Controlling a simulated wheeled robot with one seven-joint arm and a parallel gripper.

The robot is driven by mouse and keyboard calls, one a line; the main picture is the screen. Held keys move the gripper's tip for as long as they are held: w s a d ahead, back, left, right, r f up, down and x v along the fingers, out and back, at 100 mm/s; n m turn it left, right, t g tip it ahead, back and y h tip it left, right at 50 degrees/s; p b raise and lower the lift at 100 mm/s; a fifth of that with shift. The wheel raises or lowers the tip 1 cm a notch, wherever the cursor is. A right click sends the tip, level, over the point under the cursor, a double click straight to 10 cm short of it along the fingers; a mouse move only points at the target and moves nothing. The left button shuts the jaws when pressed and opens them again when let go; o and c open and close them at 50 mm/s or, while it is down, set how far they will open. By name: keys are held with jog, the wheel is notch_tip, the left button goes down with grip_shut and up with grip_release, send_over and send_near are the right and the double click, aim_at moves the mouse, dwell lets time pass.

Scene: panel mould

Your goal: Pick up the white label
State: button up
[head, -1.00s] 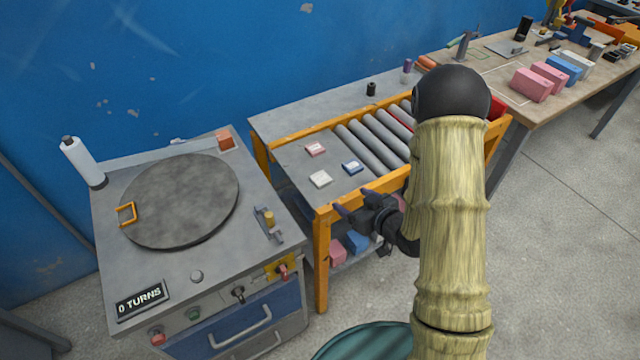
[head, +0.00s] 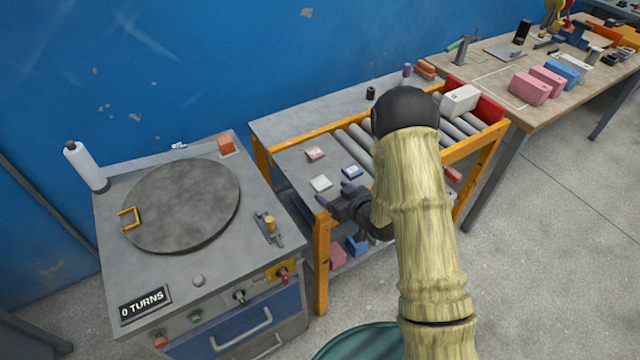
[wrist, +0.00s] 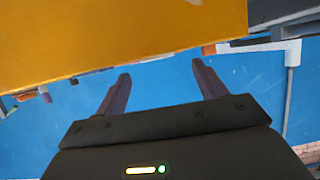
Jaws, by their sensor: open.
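The white label (head: 320,183) is a small pale flat block lying on the grey plate at the left end of the roller table. A pink label (head: 315,153) lies behind it and a blue label (head: 352,171) to its right. My gripper (head: 335,196) is open and empty near the table's front edge, just in front of the white label. In the wrist view its two fingers (wrist: 160,85) stand apart with nothing between them. The white label does not show in the wrist view.
The table's orange frame (head: 322,240) stands close to my gripper, and an orange bar (wrist: 120,35) fills the top of the wrist view. A turntable machine (head: 180,200) is at left. A white box (head: 460,100) sits on the rollers. Pink and blue boxes are below.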

aim_at(324, 186)
jog(key=x, duration=0.4)
jog(key=shift+w+f+p, duration=0.15)
jog(key=shift+f+p, duration=0.05)
jog(key=shift+p, duration=0.15)
jog(key=c, duration=1.1)
jog(key=shift+o, duration=0.2)
jog(key=shift+r, duration=0.1)
notch_tip(324, 186, up, 10)
jog(key=shift+b, duration=0.35)
